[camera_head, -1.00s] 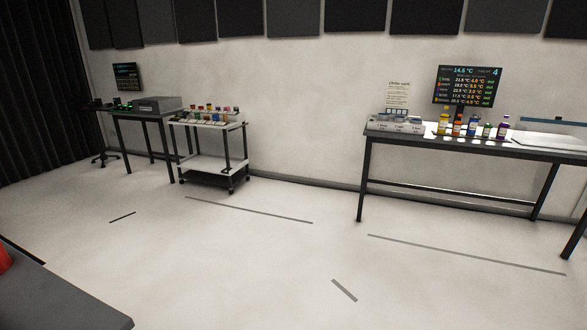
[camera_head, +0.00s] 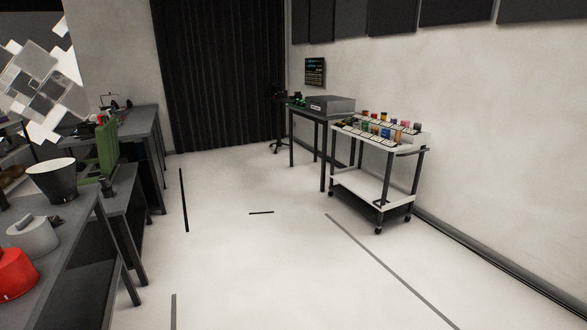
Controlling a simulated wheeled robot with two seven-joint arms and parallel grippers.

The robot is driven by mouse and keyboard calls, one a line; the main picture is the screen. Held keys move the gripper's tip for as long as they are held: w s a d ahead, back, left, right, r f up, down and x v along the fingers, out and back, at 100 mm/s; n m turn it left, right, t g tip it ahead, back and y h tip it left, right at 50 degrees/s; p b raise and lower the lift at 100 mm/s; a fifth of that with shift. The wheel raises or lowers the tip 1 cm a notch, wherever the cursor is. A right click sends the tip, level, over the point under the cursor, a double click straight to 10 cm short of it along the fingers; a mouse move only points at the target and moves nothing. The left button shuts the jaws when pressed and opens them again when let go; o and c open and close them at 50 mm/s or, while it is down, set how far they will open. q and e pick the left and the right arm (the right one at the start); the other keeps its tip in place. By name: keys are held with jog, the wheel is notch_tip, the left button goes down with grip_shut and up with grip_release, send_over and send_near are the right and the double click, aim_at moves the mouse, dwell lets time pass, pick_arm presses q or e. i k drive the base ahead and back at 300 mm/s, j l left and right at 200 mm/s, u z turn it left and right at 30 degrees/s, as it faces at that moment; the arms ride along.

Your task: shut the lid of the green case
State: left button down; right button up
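A green upright panel (camera_head: 106,147), which looks like the raised lid of the green case, stands at the left on a dark table. The rest of the case is too small and too hidden behind nearer things to make out. Neither of my grippers is in view.
A dark table (camera_head: 84,268) at the near left holds a red object (camera_head: 14,272), a grey object (camera_head: 34,236) and a black tapered container (camera_head: 53,180). A white cart (camera_head: 372,195) with small coloured items stands right of centre. The middle floor is clear.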

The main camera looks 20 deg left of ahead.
aim_at(108, 152)
jog(key=i+j+u, duration=0.4)
jog(key=i, duration=0.15)
jog(key=i+u, duration=0.4)
jog(key=i, duration=0.15)
jog(key=i+u, duration=0.4)
jog(key=i, duration=0.2)
jog(key=i+l+u, duration=0.25)
jog(key=i+u, duration=0.15)
jog(key=i, duration=0.2)
